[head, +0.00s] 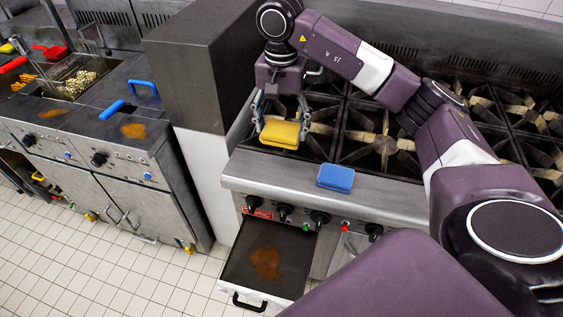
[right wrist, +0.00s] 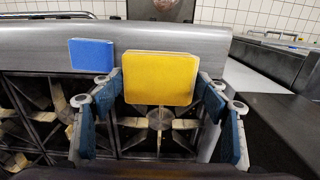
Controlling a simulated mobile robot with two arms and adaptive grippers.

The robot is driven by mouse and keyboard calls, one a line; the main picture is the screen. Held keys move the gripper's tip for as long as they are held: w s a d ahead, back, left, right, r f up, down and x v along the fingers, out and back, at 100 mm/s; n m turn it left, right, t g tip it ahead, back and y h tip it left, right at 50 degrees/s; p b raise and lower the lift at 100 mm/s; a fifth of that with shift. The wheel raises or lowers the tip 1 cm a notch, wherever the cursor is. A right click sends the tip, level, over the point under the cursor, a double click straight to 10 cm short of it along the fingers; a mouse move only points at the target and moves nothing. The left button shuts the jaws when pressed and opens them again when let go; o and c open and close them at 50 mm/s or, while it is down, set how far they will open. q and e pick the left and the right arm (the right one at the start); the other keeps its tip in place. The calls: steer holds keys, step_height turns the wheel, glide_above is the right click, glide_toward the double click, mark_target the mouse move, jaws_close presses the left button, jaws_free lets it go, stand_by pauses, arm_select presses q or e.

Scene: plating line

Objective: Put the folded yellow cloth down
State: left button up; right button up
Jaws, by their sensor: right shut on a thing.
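The folded yellow cloth (head: 280,134) is a flat rectangular pad. My right gripper (head: 279,122) is shut on it and holds it over the left front part of the stove, near the steel front ledge. In the right wrist view the yellow cloth (right wrist: 158,78) sits between the blue-padded fingers of the gripper (right wrist: 158,100). Whether its underside touches the stove cannot be told. A similar folded blue cloth (head: 336,177) lies flat on the steel ledge, to the right of the yellow one; it also shows in the right wrist view (right wrist: 92,54). My left gripper is not in view.
The stove's steel front ledge (head: 260,172) is bare left of the blue cloth. Burner grates (head: 375,140) lie behind it. An open drawer (head: 290,245) with a brown stain juts out below. A dark-topped block (head: 195,75) and fryers with a blue-handled basket (head: 112,109) stand left.

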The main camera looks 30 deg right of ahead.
steer(key=p, duration=0.3)
glide_toward(281, 172)
step_height(281, 172, down, 5)
steer(key=shift+d+f, duration=0.1)
steer(key=shift+f, duration=0.25)
steer(key=shift+f, duration=0.2)
steer(key=o, duration=1.3)
steer(key=shift+r, duration=0.1)
